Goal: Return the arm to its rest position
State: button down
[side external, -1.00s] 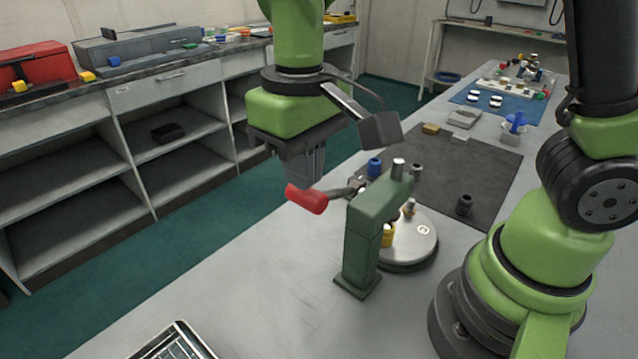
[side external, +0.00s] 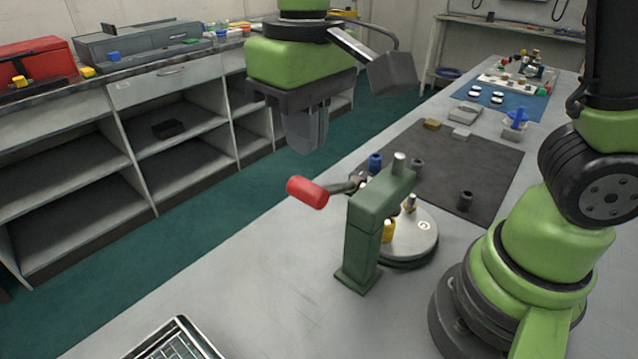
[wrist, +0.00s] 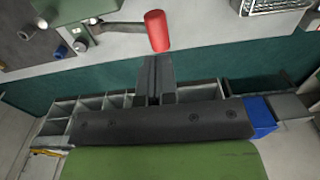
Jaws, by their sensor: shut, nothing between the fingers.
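My gripper (side external: 306,150) is shut and empty. In the side view it hangs above and apart from the red handle (side external: 307,192) of the green press (side external: 368,225). In the wrist view my gripper (wrist: 158,62) has its closed fingers side by side, and the red handle (wrist: 156,30) shows just beyond their tips. The lever from the red handle runs to the press head. A round silver plate (side external: 422,240) sits at the press, with a yellow part (side external: 388,231) on it.
A dark mat (side external: 470,175) lies behind the press with several small parts on it. A metal rack (side external: 175,342) is at the near table edge. Shelving (side external: 120,150) stands across the green floor. The air above the press handle is free around my gripper.

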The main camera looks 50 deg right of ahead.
jog(key=s+d+r+m+t+y, duration=0.1)
jog(key=s+d+r+m+t, duration=0.3)
jog(key=s, duration=0.6)
jog(key=shift+s+d+r+t+y, duration=0.15)
jog(key=shift+d+r+t+y, duration=0.25)
jog(key=shift+d+r+t, duration=1.4)
jog(key=shift+d+f+g, duration=0.3)
jog(key=shift+d+f, duration=0.15)
jog(key=shift+f, duration=0.3)
